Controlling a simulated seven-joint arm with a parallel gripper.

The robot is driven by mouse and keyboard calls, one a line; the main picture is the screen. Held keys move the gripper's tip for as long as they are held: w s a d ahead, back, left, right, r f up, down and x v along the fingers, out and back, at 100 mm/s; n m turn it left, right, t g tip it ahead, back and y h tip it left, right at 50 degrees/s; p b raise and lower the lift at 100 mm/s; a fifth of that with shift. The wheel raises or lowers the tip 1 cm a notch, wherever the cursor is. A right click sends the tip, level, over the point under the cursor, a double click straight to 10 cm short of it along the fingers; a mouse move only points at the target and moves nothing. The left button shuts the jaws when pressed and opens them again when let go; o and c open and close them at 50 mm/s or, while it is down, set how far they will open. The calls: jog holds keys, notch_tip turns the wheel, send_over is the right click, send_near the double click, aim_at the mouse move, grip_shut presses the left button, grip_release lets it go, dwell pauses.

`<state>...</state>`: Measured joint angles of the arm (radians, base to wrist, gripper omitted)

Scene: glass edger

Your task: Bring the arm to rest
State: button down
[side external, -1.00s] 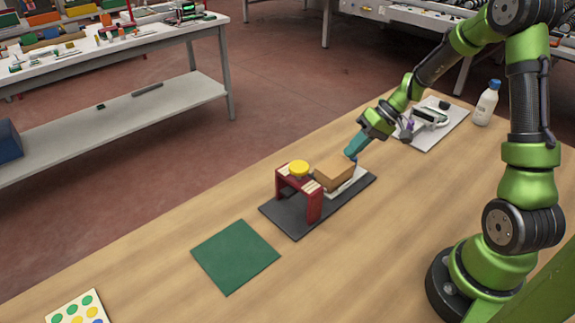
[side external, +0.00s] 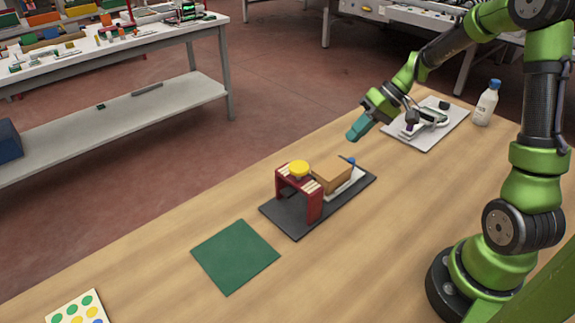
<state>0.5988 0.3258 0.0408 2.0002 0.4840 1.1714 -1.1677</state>
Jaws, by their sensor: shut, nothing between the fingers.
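My gripper (side external: 356,131) has teal fingers, which are shut with nothing between them. It hangs in the air above and behind the tan block, clear of it. My arm reaches in from the right. The tan block (side external: 331,174) sits beside a red stand (side external: 299,191) with a yellow round piece (side external: 298,168) on top. Both are on a dark grey plate (side external: 294,229). A white part with a blue knob (side external: 351,160) lies behind the tan block, partly hidden by it.
A green mat (side external: 236,257) lies empty on the wooden table. A light tray (side external: 428,141) with a white device stands at the back, beside a white bottle with a blue cap (side external: 486,103). A card with coloured dots (side external: 77,310) is at the front left. The front middle of the table is clear.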

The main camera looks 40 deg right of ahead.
jog(key=s+d+r+m+h, duration=0.1)
jog(key=s+d+r+m, duration=0.25)
jog(key=d+r, duration=0.2)
jog(key=s+a+r+n+t+h, duration=0.1)
jog(key=s+a+r, duration=0.2)
jog(key=a, duration=0.6)
jog(key=s+a+r+n+t+h, duration=0.1)
jog(key=s+a+r+t+h, duration=0.1)
jog(key=s+a+r, duration=0.2)
jog(key=s+a, duration=0.3)
jog(key=a, duration=0.2)
jog(key=shift+s, duration=0.35)
